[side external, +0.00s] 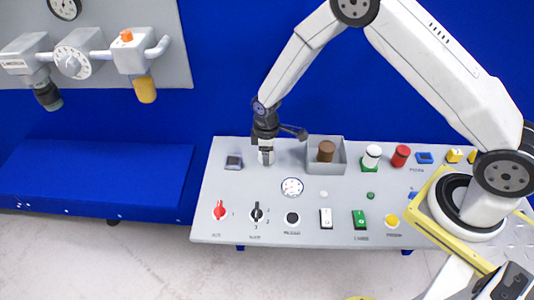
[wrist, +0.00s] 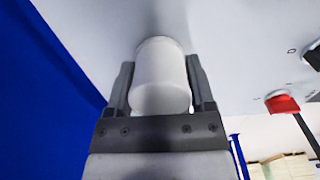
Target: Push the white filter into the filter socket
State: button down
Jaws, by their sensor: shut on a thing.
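My gripper (side external: 265,152) points down over the back left of the grey panel in the side view. In the wrist view my gripper (wrist: 160,68) is shut on the white filter (wrist: 160,82), a plain white cylinder between its two dark fingers. The filter's far end is close to a grey surface; I cannot tell whether it touches. In the side view the filter is small and hard to tell from the gripper's tip. I cannot make out the filter socket for certain.
Left of my gripper is a dark square fitting (side external: 233,162). To its right a grey open box (side external: 340,165) holds a brown cylinder (side external: 326,151). A white cylinder (side external: 372,152) and a red one (side external: 400,155) stand farther right. Dials and switches fill the panel's front.

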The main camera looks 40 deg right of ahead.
jog(key=shift+r, duration=0.2)
dwell(0.3)
jog(key=shift+r, duration=1.9)
jog(key=shift+r, duration=0.1)
jog(key=w+a+r, duration=0.4)
jog(key=w+a, duration=0.1)
jog(key=a, duration=0.2)
jog(key=shift+w+a+r, duration=0.2)
jog(key=shift+w+a, duration=0.15)
jog(key=shift+a, duration=0.05)
jog(key=shift+f, duration=0.15)
jog(key=shift+f, duration=2.95)
jog(key=shift+f, duration=1)
